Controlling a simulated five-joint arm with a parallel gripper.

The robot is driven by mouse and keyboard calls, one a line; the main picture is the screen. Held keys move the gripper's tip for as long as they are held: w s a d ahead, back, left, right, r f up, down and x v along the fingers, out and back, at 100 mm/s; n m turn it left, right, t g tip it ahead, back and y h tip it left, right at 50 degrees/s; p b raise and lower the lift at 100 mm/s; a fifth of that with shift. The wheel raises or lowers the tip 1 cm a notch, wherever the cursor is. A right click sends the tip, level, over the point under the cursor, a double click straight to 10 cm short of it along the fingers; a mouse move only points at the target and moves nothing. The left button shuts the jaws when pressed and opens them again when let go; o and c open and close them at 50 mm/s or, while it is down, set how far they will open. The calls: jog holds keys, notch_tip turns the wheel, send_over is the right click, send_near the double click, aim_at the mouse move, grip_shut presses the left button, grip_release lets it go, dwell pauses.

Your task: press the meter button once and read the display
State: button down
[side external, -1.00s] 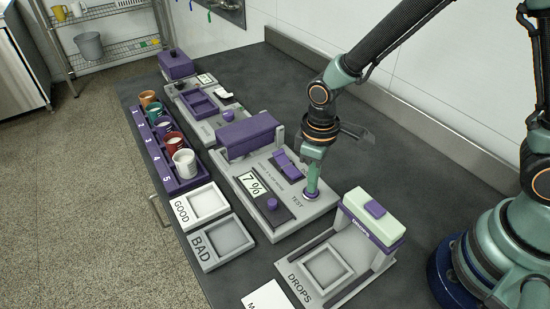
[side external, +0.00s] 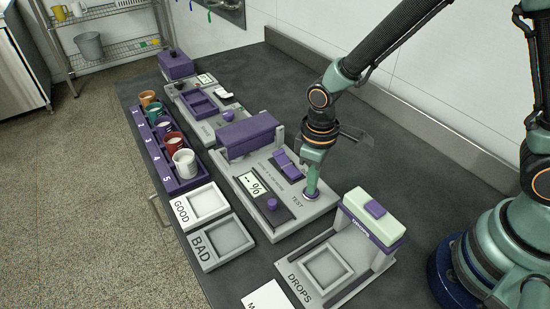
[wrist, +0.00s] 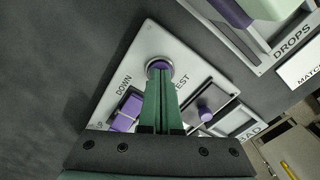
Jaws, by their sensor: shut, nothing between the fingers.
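The meter (side external: 240,205) is a light grey box with a purple bar across its back, a purple switch (side external: 287,165) and a purple knob. Its display (side external: 251,184) reads "-- %". My gripper (side external: 311,191) is shut and empty, pointing down with its fingertips on the button beside the word TEST. In the wrist view the fingertips (wrist: 160,72) cover most of the button (wrist: 157,63), and its round rim shows around them. The wrist view also shows the purple switch (wrist: 127,110), with DOWN printed near it. How deep the button sits is hidden.
The DROPS stand (side external: 372,222) is close in front of the meter. GOOD (side external: 181,213) and BAD (side external: 203,252) trays lie to its left. A purple rack (side external: 190,184) holds several cups. Another grey device (side external: 200,108) stands behind. The counter behind my gripper is bare.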

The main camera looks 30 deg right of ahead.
notch_tip(320, 180, up, 8)
jog(key=shift+f, duration=0.25)
dwell(0.7)
jog(key=shift+r, duration=1.05)
dwell(4.5)
jog(key=s+d+r+m+t, duration=0.2)
jog(key=d+r+m, duration=0.1)
jog(key=d+r, duration=0.3)
jog(key=s+d+r+m+t, duration=0.2)
jog(key=d+r+m+t, duration=0.1)
jog(key=d+r, duration=0.2)
jog(key=shift+s+d+r+t, duration=0.3)
jog(key=shift+d+r, duration=0.1)
jog(key=shift+d, duration=0.85)
